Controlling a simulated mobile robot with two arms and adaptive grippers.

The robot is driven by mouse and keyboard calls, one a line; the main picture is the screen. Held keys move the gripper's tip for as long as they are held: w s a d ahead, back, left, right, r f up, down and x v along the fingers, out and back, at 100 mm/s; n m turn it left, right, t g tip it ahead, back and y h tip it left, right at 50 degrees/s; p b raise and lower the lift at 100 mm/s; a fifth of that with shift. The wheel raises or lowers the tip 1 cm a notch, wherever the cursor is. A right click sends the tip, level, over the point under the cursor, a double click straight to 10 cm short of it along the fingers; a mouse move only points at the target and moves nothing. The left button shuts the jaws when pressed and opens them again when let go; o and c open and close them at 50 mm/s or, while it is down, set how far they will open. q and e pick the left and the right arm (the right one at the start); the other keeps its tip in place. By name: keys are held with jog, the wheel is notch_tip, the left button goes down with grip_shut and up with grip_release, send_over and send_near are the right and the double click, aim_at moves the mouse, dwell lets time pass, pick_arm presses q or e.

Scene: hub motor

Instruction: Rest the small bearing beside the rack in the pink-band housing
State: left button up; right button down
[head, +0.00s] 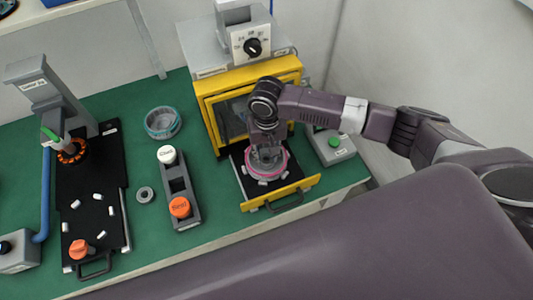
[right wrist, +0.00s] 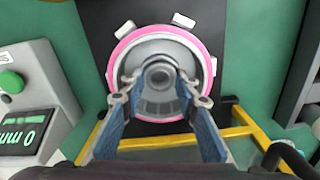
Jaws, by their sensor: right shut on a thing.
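The pink-band housing (head: 266,163) is in the pulled-out drawer of the yellow machine. My right gripper (head: 267,152) reaches down over it from above. In the right wrist view the pink-band housing (right wrist: 206,50) lies flat, and my right gripper (right wrist: 160,85) has its fingers on either side of the round hub at its centre, shut on it. The small bearing (head: 145,194), a grey ring, lies flat on the green table, left of the rack (head: 182,190) and apart from it. My left gripper is not in view.
The yellow machine (head: 205,105) stands behind the drawer (head: 308,183). A green-button box (head: 331,144) is right of it. A black board (head: 92,190) with small white pieces lies left.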

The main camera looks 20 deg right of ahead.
jog(key=shift+f, duration=0.1)
jog(key=c, duration=1.4)
grip_release()
notch_tip(320, 180, up, 12)
jog(key=shift+s+f, duration=0.1)
